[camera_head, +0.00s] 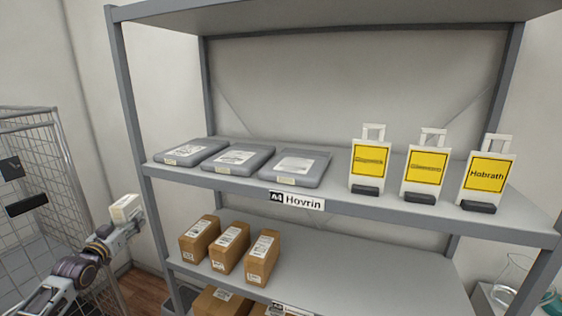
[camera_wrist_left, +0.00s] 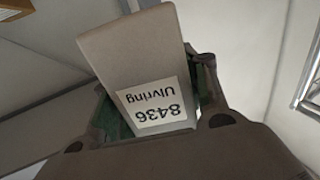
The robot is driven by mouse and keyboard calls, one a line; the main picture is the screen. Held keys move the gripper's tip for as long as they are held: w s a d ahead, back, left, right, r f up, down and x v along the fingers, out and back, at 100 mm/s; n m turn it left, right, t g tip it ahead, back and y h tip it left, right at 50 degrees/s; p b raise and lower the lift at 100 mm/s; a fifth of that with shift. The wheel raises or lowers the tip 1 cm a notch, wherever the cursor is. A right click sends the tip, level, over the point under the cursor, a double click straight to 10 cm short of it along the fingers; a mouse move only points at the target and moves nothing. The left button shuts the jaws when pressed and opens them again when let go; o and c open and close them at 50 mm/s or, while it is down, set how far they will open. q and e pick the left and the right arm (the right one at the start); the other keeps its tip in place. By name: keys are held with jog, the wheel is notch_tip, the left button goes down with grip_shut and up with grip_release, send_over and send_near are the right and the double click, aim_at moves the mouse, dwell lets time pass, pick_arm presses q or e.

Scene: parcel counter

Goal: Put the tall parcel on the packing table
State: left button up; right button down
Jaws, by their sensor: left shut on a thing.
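A pale, off-white parcel (camera_head: 125,207) is held off the floor at the left, beside the shelf's left post. My left gripper (camera_head: 124,222) is shut on it. In the left wrist view the parcel (camera_wrist_left: 130,55) sits between the two fingers and bears a white label reading "8436 Ulvring". Its far end points away from the gripper. No packing table is recognisable in either view. My right gripper is not in view.
A grey shelf rack (camera_head: 400,212) fills the middle. It carries grey flat packages (camera_head: 238,158), yellow-fronted signs (camera_head: 425,170) and brown boxes (camera_head: 230,248). A wire cage (camera_head: 40,170) stands left. Glassware (camera_head: 512,275) is at lower right.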

pick_arm(q)
jog(key=s+d+f+m+g+h, duration=0.3)
jog(key=s+d+f+m+h, duration=0.45)
jog(key=s+d+f, duration=1.15)
jog(key=s+d+f+n+t+y+b, duration=0.2)
jog(key=d+f+n+t+y+b, duration=0.1)
jog(key=d+n+y, duration=0.5)
jog(key=shift+d+f+b, duration=0.6)
jog(key=shift+d+f, duration=0.3)
jog(key=shift+f, duration=0.2)
dwell(1.4)
jog(key=shift+r, duration=0.15)
dwell(0.8)
jog(key=d+r+m+g+h, duration=0.2)
jog(key=d+r+m+h, duration=0.2)
jog(key=d+r, duration=0.3)
jog(key=s+d+r+m+g+h, duration=0.1)
jog(key=d+r+m+h, duration=0.3)
jog(key=r, duration=1)
jog(key=shift+d+r+g+h, duration=0.25)
jog(key=shift+d+g+h, duration=0.35)
jog(key=shift+d+h, duration=1.3)
